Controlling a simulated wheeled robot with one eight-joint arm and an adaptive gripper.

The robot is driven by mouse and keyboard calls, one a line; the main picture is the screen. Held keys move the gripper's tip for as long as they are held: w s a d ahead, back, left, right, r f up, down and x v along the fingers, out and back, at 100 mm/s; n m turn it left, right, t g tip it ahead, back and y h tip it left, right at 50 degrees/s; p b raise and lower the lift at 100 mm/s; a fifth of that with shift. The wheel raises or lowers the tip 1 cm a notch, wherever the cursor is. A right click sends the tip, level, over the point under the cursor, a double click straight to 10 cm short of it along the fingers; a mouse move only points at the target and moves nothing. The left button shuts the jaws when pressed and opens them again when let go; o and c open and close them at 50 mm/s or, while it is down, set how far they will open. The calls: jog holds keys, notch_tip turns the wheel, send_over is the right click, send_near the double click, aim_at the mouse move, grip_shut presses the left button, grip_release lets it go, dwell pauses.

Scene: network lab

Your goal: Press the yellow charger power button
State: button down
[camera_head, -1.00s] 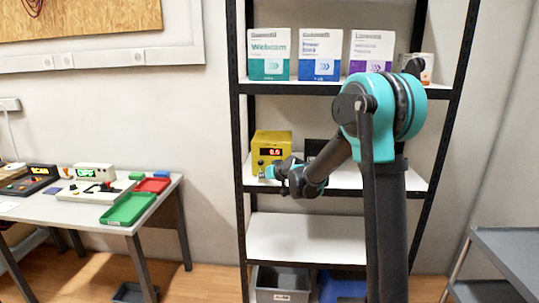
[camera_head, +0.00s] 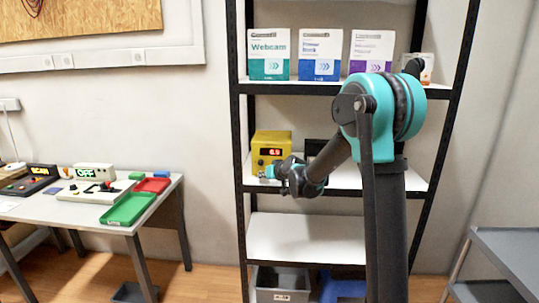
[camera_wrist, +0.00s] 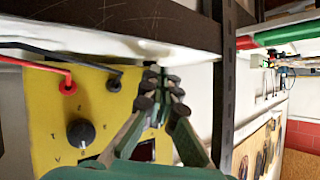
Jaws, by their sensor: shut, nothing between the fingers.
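The yellow charger (camera_head: 283,137) stands on the middle shelf at its left end, with lit red digits on a dark display. In the wrist view its yellow face (camera_wrist: 45,115) fills the left, turned on its side, with a dark knob (camera_wrist: 80,132) and red and black plugs. My gripper (camera_head: 269,172) is at the lower front of the charger. In the wrist view its fingertips (camera_wrist: 164,80) are together and empty, in front of the edge of the charger's face. I cannot make out the power button; the fingers cover part of the panel. Contact cannot be told.
A black shelf post (camera_wrist: 225,100) is close to the fingers in the wrist view. A dark object (camera_head: 318,147) stands right of the charger, partly behind my arm. Boxes, including a webcam box (camera_head: 269,55), stand on the shelf above. A table (camera_head: 60,210) is at left.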

jog(key=shift+s, duration=0.15)
jog(key=shift+s+a, duration=0.1)
jog(key=shift+s, duration=2.85)
